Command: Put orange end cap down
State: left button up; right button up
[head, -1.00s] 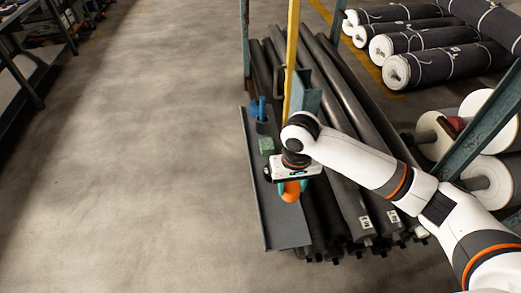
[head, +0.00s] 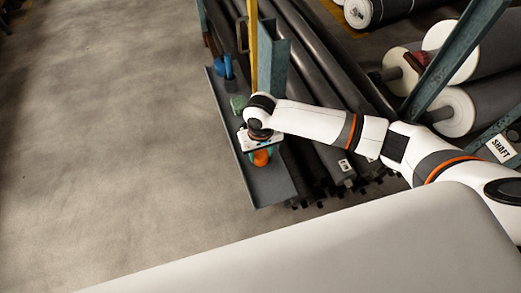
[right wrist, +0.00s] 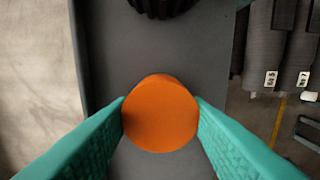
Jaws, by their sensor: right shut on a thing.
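The orange end cap (head: 261,158) is round and sits between the fingers of my right gripper (head: 262,154), over the front part of a long grey shelf (head: 268,188). In the right wrist view the end cap (right wrist: 160,113) fills the space between the two teal fingers of the right gripper (right wrist: 160,116), which touch it on both sides. The grey shelf (right wrist: 105,50) lies behind it. I cannot tell whether the cap touches the shelf. My left gripper is not in view.
A green block (head: 238,103) and a dark holder with blue items (head: 229,70) stand farther back on the shelf. A yellow post (head: 252,45) rises beside it. Long dark rolls (head: 318,60) lie to the right. A dark ribbed thing (right wrist: 160,8) is at the wrist view's top.

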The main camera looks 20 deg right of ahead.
aim_at(261, 154)
jog(key=o, duration=0.8)
jog(key=shift+r, duration=0.1)
notch_tip(261, 154, up, 12)
jog(key=shift+f, duration=0.1)
dwell(0.5)
